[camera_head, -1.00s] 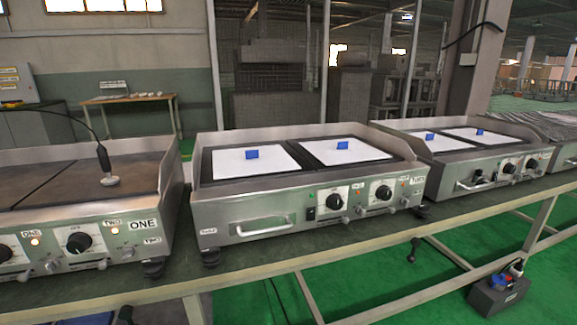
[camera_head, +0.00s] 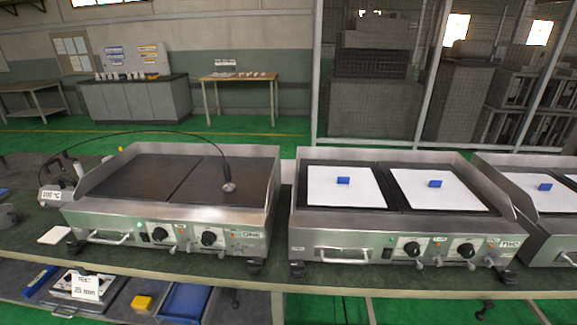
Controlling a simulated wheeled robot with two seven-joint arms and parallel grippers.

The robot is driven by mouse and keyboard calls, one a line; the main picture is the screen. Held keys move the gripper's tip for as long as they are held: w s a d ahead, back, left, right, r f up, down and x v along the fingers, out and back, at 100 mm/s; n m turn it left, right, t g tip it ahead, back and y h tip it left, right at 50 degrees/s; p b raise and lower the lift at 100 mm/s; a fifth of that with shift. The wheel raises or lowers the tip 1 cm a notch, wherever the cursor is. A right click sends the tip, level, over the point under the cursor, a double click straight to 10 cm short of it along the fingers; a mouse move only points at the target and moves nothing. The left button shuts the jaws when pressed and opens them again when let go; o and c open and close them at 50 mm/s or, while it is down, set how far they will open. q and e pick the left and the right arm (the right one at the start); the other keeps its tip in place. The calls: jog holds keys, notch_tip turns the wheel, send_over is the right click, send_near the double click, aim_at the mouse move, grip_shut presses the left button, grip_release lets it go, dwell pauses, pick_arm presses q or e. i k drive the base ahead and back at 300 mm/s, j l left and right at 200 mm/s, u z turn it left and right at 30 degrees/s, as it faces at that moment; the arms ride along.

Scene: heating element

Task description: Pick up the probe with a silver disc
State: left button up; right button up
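The probe with a silver disc (camera_head: 229,186) stands on the right half of the left griddle's dark plate (camera_head: 128,172). Its black handle is upright above the disc. A thin black cable arcs from its top over the griddle to a small device (camera_head: 58,190) at the left, with a "200 °C" label in front. Neither of my grippers is in view.
A second griddle (camera_head: 345,241) with white sheets and blue blocks stands to the right, with a third at the right edge. A narrow gap separates the first two. A lower shelf holds a blue tray (camera_head: 186,301) and a yellow block (camera_head: 142,302).

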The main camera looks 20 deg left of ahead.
aim_at(229, 186)
jog(key=k+j+u, duration=0.15)
jog(key=u, duration=0.9)
